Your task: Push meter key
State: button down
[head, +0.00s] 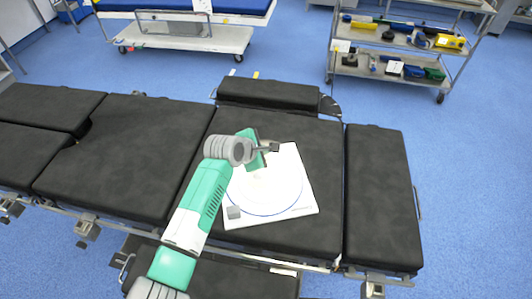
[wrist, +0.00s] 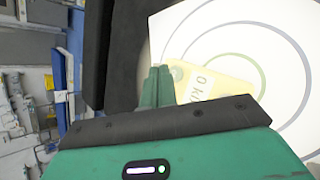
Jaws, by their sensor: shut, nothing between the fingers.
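A pale yellow meter (wrist: 205,84) with the printed mark "0 k" lies on a white board with rings (wrist: 220,30) in the wrist view. A round pale spot (wrist: 177,74), perhaps its key, shows near its left end. My gripper (wrist: 155,84) is shut and empty, its green fingers just left of that spot and overlapping the meter's edge. I cannot tell whether the fingertips touch it. In the head view my gripper (head: 258,155) is over the upper left of the white board (head: 302,190), and the meter is mostly hidden or too faint to make out.
A small grey cube (head: 233,212) sits on the board's lower left. The board lies on the black padded operating table (head: 300,125). A trolley (head: 400,50) with tools and a bed (head: 185,30) stand behind, apart from the table. The table's right pad (head: 383,190) is clear.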

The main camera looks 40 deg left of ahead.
notch_tip(320, 180, up, 6)
jog(key=p, duration=0.6)
jog(key=shift+f+p, duration=0.1)
jog(key=shift+p, duration=0.25)
